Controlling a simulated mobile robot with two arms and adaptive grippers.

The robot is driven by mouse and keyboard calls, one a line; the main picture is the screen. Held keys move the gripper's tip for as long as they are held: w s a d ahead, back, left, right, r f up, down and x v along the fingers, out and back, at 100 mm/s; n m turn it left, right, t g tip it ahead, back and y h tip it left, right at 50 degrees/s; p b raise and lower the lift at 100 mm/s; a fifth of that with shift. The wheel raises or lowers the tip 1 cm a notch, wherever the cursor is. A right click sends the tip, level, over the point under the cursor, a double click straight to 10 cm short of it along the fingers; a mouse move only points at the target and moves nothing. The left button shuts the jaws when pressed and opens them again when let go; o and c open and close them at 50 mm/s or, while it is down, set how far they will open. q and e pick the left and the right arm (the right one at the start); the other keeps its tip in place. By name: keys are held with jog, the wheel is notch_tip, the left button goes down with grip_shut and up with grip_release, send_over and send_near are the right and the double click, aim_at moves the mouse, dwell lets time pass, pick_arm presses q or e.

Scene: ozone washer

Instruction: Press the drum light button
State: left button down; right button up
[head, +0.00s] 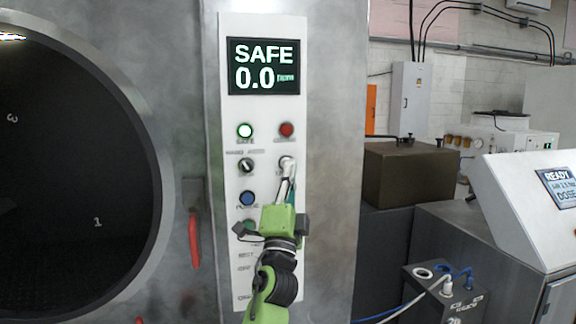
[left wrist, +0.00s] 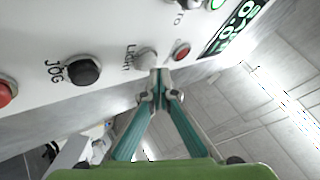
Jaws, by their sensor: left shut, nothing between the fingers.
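The drum light button is a pale round button (left wrist: 146,58) labelled "LIGHT" in the left wrist view. It sits on the white control panel (head: 231,285) of the washer. In the head view the button (head: 287,160) shows just above my fingertips and is partly covered. My left gripper (head: 289,174) is shut and empty, its fingers pointing at the panel. In the left wrist view the closed fingertips (left wrist: 160,78) are right beside the light button, at its lower right edge; I cannot tell whether they touch it. My right gripper is not in view.
A black JOG button (left wrist: 84,71) and a red light (left wrist: 181,50) flank the light button. The panel also has a black selector (head: 247,166), a blue button (head: 247,198) and a screen reading SAFE 0.0 (head: 264,66). A red door handle (head: 194,240) hangs left of it.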

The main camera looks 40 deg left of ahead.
pick_arm(q)
jog(key=shift+w+a, duration=0.35)
jog(key=shift+a, duration=0.1)
dwell(0.4)
jog(key=shift+s+d, duration=0.1)
jog(key=shift+d, duration=0.05)
jog(key=shift+s+d, duration=0.6)
jog(key=shift+d, duration=0.05)
jog(key=shift+s+d+p, duration=0.5)
jog(key=shift+s+d, duration=1.45)
jog(key=shift+d, duration=0.3)
